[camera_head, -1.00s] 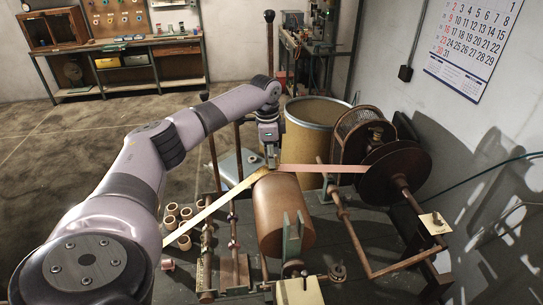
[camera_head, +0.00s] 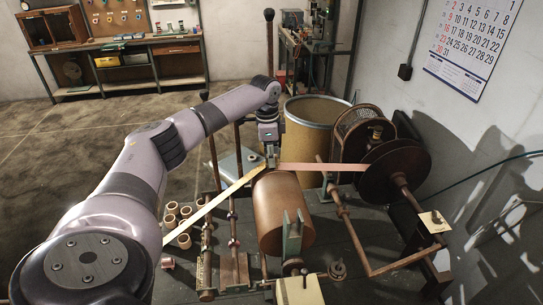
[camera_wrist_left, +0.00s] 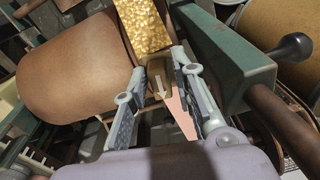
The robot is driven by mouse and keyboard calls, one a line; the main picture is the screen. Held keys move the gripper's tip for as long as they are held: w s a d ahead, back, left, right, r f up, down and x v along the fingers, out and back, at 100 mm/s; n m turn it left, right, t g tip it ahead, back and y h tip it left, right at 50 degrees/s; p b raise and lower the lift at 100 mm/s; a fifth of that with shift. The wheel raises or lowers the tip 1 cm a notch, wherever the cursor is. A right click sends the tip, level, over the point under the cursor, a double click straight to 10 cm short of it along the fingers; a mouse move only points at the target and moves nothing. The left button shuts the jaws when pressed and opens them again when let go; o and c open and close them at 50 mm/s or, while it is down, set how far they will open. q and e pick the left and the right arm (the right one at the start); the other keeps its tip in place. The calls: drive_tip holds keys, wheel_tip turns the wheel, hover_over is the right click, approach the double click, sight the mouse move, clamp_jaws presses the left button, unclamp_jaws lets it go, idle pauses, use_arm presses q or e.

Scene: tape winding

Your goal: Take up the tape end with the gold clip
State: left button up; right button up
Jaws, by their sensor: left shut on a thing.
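My left gripper (camera_head: 271,161) is over the far end of a brown drum (camera_head: 283,215), where two tape runs meet. A pale yellow tape (camera_head: 215,203) runs from there down to the left. A pink tape (camera_head: 320,167) runs right to a dark reel (camera_head: 395,172). In the left wrist view my gripper (camera_wrist_left: 160,68) has its fingers on either side of a small tan-gold piece with a white arrow (camera_wrist_left: 158,82), which seems to be the clip. A glittering gold strip (camera_wrist_left: 145,25) lies just beyond it, and the pink tape (camera_wrist_left: 183,115) shows beneath. My right gripper is out of view.
Several small copper-coloured rings (camera_head: 178,218) lie left of the drum. A green bracket (camera_head: 292,240) stands at the drum's near end. A large tan barrel (camera_head: 312,130) stands behind. A wooden crank frame (camera_head: 375,265) is at the right. A workbench (camera_head: 125,65) is far off.

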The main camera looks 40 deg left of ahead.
use_arm(q)
drive_tip(key=shift+s+f, duration=0.1)
drive_tip(key=shift+f, duration=0.05)
drive_tip(key=shift+r, duration=3.55)
